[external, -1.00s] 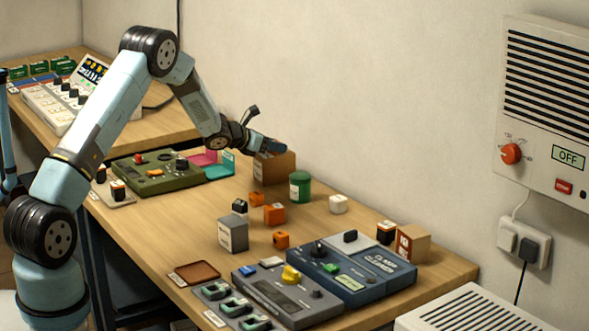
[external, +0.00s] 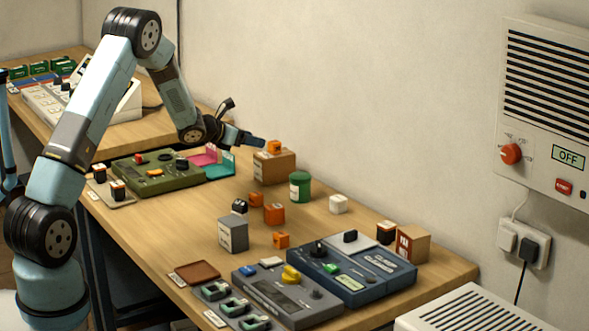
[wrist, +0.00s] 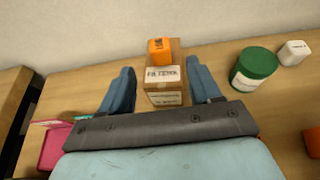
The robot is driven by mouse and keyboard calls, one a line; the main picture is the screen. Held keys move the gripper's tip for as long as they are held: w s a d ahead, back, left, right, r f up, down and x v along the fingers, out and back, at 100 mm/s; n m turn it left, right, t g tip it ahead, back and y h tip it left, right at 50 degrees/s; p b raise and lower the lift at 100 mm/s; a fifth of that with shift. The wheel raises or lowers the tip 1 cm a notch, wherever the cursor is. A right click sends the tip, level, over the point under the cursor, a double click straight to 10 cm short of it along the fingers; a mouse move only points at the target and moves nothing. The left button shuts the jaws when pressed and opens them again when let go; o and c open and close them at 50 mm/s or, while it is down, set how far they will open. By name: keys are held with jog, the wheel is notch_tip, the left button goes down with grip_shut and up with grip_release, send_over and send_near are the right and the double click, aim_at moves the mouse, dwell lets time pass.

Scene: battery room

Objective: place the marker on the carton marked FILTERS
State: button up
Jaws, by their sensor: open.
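A small orange block with dark print, which looks like the marker (external: 274,147), sits on top of a brown carton (external: 272,169). In the wrist view the block (wrist: 160,50) rests toward the far part of the carton's top, and the carton (wrist: 165,98) carries a white label that reads FILTERS. My gripper (external: 258,143) is open and empty, just left of the block in the external view. In the wrist view its two blue fingers (wrist: 160,66) stand on either side of the carton, apart from the block.
A green canister (external: 300,187) and a white cube (external: 338,204) stand right of the carton. Several orange blocks (external: 274,214) and a grey box (external: 233,234) are nearer. Pink and teal trays (external: 216,165) lie to the left. The wall is close behind the carton.

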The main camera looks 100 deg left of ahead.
jog(key=v, duration=0.3)
jog(key=shift+s+d+r, duration=0.1)
jog(key=shift+s+d, duration=0.05)
